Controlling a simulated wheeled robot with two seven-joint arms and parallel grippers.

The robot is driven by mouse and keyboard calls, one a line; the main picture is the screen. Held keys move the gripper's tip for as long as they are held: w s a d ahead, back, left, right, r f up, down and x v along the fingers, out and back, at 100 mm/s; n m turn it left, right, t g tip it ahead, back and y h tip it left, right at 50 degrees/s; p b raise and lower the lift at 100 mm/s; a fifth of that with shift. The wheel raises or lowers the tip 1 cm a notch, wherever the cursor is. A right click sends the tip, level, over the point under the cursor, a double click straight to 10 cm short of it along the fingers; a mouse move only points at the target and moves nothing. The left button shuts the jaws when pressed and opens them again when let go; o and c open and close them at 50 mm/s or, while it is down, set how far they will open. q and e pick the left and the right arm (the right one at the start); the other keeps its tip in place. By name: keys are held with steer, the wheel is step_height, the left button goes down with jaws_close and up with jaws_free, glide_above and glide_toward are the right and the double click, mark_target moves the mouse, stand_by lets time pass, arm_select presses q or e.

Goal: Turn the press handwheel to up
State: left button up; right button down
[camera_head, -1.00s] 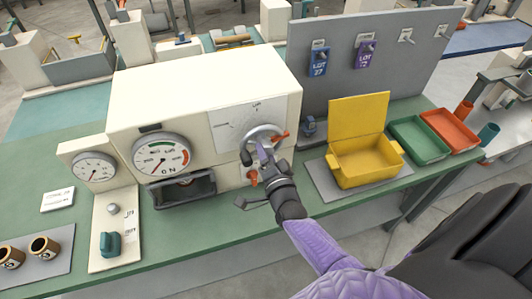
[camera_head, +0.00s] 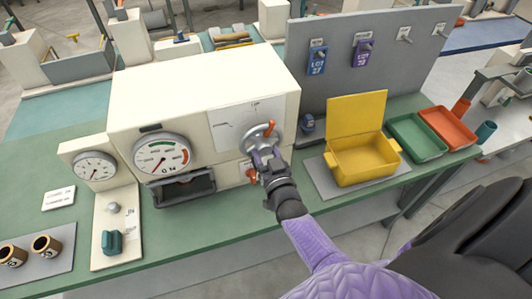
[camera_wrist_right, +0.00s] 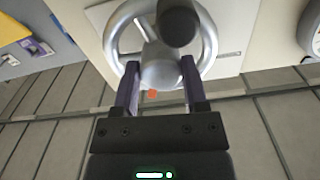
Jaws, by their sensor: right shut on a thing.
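The press handwheel (camera_head: 277,137) is a silver ring on the front of the cream machine, beside a white dial plate (camera_head: 234,123). An orange pointer (camera_head: 269,128) shows at the wheel's top, leaning a little right. My right gripper (camera_head: 261,152) is at the wheel from below and hides its lower part. In the right wrist view, the wheel ring (camera_wrist_right: 112,40) shows with a dark knob (camera_wrist_right: 178,25) and a grey hub. The two fingers of my right gripper (camera_wrist_right: 160,88) are either side of the grey part, shut on the wheel. My left gripper is not in view.
The cream press (camera_head: 205,78) has a round gauge (camera_head: 160,156) and a dark slot below it. A yellow open box (camera_head: 362,160) and green (camera_head: 417,138) and red (camera_head: 448,128) trays stand to the right. An orange part (camera_head: 251,174) sits below the wheel.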

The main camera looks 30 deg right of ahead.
steer(key=shift+n, duration=2.3)
steer(key=shift+d, duration=0.1)
steer(key=shift+c, duration=0.6)
jaws_free()
steer(key=p+v, duration=0.1)
steer(key=v, duration=0.9)
